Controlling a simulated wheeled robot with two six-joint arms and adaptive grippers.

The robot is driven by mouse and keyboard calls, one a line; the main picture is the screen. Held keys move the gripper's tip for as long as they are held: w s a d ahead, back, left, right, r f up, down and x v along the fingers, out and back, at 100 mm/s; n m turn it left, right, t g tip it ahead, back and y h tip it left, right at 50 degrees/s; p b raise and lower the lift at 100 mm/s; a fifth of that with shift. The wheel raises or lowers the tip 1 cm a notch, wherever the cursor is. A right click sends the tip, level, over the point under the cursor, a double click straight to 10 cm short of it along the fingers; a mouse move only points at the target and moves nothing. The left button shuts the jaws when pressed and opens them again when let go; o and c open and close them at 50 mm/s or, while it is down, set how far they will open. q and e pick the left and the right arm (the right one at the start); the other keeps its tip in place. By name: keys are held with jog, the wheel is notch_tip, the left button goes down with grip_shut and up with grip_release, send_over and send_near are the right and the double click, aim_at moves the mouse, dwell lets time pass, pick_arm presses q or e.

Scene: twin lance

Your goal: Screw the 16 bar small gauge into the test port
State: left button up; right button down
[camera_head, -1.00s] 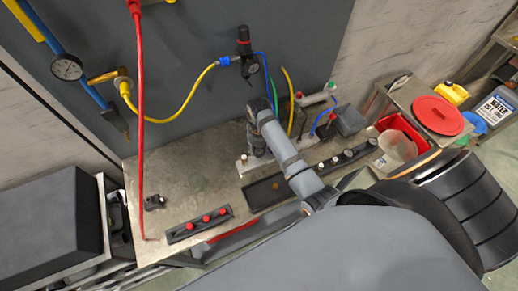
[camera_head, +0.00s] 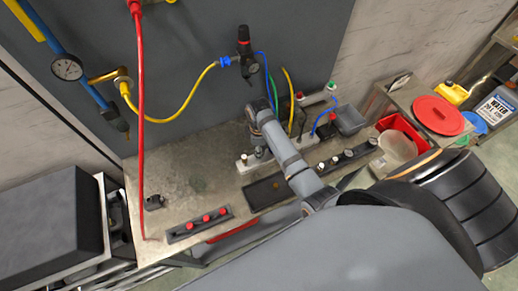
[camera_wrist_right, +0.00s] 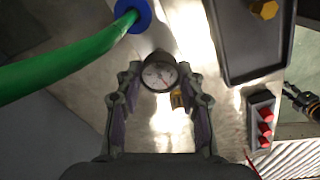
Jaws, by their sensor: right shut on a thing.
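My right gripper (camera_wrist_right: 160,83) is shut on a small round gauge (camera_wrist_right: 159,75) with a white dial and dark rim, seen between its fingertips in the right wrist view. The dial's markings are too small to read. A brass fitting (camera_wrist_right: 178,100) shows just beside the gauge; I cannot tell whether they touch. In the head view, my right arm reaches over the bench and hides most of its gripper and the gauge. I cannot make out the test port for certain. My left gripper is not in view.
A black tray (camera_head: 292,198) with a brass piece lies close to my right arm. A rack with red knobs (camera_head: 185,236) stands at the bench's front. A green hose (camera_wrist_right: 60,67) runs close to the gripper. A red hose (camera_head: 141,130) hangs at left.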

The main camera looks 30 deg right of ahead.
jog(key=m, duration=0.6)
jog(key=c, duration=1)
grip_release()
jog(key=shift+c, duration=0.2)
